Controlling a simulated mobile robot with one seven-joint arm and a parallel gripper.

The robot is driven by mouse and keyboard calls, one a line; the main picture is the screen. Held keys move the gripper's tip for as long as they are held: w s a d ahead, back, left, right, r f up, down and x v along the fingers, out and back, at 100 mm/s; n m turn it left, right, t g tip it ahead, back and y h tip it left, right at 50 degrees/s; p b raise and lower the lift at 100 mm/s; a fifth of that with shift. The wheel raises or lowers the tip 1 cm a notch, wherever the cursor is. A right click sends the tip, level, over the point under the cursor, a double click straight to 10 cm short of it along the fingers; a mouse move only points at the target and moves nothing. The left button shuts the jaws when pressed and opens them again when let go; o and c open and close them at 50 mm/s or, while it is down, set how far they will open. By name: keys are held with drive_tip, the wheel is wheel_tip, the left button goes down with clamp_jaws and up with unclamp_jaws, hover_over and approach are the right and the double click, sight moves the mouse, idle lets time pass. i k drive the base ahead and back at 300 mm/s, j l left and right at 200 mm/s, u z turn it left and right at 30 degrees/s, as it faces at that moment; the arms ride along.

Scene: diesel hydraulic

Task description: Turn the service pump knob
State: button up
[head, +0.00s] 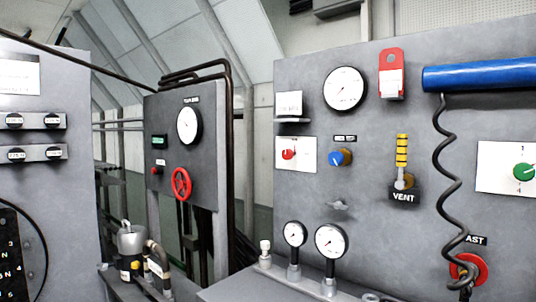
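Several knobs show on the grey panels in the head view, and I cannot tell for sure which is the service pump knob. A blue-faced knob (337,158) with a brass-coloured body sits mid panel, under a small dark label (345,138) too small to read. A red knob (289,154) is on a white plate (308,158) to its left. A green knob (523,171) is on a numbered white plate (491,179) at the far right. My gripper is not in view.
A blue cylinder (485,75) and a dark coiled cord (449,185) stick out at right. Gauges (331,240) rise from the ledge below. A red handwheel (181,184) is on the left-centre panel.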

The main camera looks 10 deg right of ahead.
sight(287, 153)
drive_tip(key=i+j, duration=0.15)
drive_tip(key=j, duration=0.2)
drive_tip(key=i+j, duration=0.15)
drive_tip(key=j, duration=0.2)
drive_tip(key=i+j, duration=0.15)
drive_tip(key=j, duration=0.2)
drive_tip(key=i+j+u, duration=0.1)
drive_tip(key=j, duration=0.25)
drive_tip(key=i+j, duration=0.2)
drive_tip(key=i+l, duration=0.15)
drive_tip(key=i, duration=0.05)
